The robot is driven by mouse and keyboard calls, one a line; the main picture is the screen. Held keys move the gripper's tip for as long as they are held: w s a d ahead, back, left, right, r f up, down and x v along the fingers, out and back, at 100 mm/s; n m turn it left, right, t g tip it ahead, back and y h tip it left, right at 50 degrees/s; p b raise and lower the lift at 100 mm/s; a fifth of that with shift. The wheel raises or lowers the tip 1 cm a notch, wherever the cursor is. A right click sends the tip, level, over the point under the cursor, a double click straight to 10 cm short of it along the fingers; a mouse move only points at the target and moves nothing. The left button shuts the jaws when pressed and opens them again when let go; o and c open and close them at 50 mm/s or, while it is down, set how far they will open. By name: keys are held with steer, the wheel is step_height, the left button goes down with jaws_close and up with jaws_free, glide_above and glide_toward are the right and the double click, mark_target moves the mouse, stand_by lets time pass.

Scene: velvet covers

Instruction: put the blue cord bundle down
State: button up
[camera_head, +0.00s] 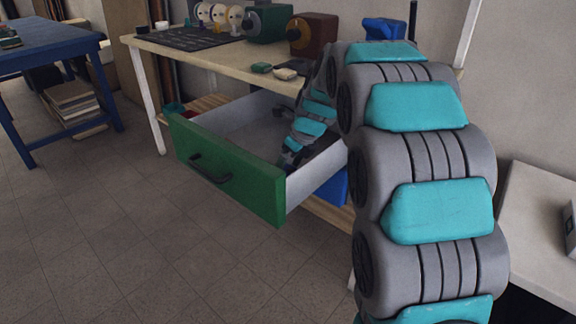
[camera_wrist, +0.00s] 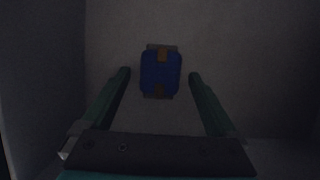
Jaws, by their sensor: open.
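The fingers are open and touch nothing that I can see. In the head view my arm reaches down into the open drawer (camera_head: 228,178), which has a green front and pale walls. The bundle is hidden there, behind my arm and the drawer front.
The workbench (camera_head: 215,58) above the drawer holds a green box (camera_head: 268,23), a brown box (camera_head: 311,35), a dark mat (camera_head: 190,38) and small items. A blue table (camera_head: 50,42) stands at left. A pale surface (camera_head: 540,225) is at right. Floor in front is clear.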

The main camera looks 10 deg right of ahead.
steer(key=v, duration=1.2)
steer(key=shift+r, duration=0.25)
steer(key=shift+w, duration=0.1)
stand_by(0.9)
